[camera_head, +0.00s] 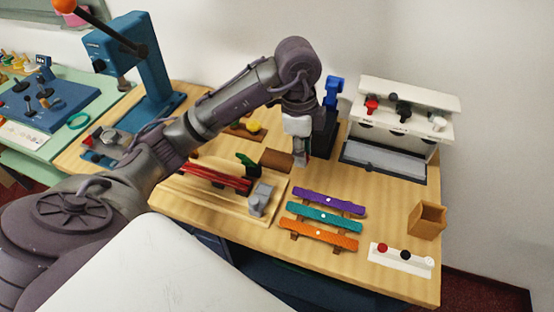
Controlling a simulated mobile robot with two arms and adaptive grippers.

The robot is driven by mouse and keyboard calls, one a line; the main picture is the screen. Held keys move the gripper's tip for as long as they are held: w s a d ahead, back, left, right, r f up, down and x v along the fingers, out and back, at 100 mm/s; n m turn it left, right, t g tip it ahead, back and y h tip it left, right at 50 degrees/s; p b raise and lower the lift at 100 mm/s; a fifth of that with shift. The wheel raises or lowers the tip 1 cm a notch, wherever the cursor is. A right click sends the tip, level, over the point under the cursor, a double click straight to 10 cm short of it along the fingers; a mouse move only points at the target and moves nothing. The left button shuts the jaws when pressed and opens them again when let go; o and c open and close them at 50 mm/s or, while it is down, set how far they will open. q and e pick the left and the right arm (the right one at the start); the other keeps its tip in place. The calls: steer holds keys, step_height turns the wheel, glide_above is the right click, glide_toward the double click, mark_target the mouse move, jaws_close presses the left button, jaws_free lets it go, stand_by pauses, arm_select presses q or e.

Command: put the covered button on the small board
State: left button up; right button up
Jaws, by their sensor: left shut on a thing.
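My left gripper (301,158) points down over the middle of the wooden counter, just right of a brown block (276,159). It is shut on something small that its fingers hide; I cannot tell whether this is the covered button. A small brown board (235,131) lies behind my left arm, partly hidden, with a yellow round piece (253,126) on or beside it. A white strip (384,262) at the front right carries a red, a black and a white round button. My right gripper is out of view.
Purple (330,201), teal (325,217) and orange (319,234) strips lie front centre. A wooden board (220,207) bears red fabric and a grey block. A white rack (403,117), a blue press (158,65) and an open wooden box (428,220) stand around. Bare counter lies right of centre.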

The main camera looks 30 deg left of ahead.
arm_select(q)
steer(key=shift+a+f+n, duration=0.1)
steer(key=shift+f+n, duration=0.05)
steer(key=shift+n, duration=0.45)
steer(key=shift+a+f+n, duration=0.1)
steer(key=shift+a+n, duration=0.1)
steer(key=shift+n, duration=0.1)
steer(key=p, duration=0.2)
glide_above(277, 159)
step_height(277, 159, down, 7)
steer(key=shift+s+r, duration=0.1)
step_height(277, 159, down, 3)
steer(key=shift+a+f+p, duration=0.1)
steer(key=shift+p, duration=0.4)
steer(key=shift+f, duration=0.45)
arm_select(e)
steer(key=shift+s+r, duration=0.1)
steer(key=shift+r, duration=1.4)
arm_select(q)
steer(key=shift+f, duration=0.1)
steer(key=o, duration=0.7)
steer(key=shift+o, duration=0.2)
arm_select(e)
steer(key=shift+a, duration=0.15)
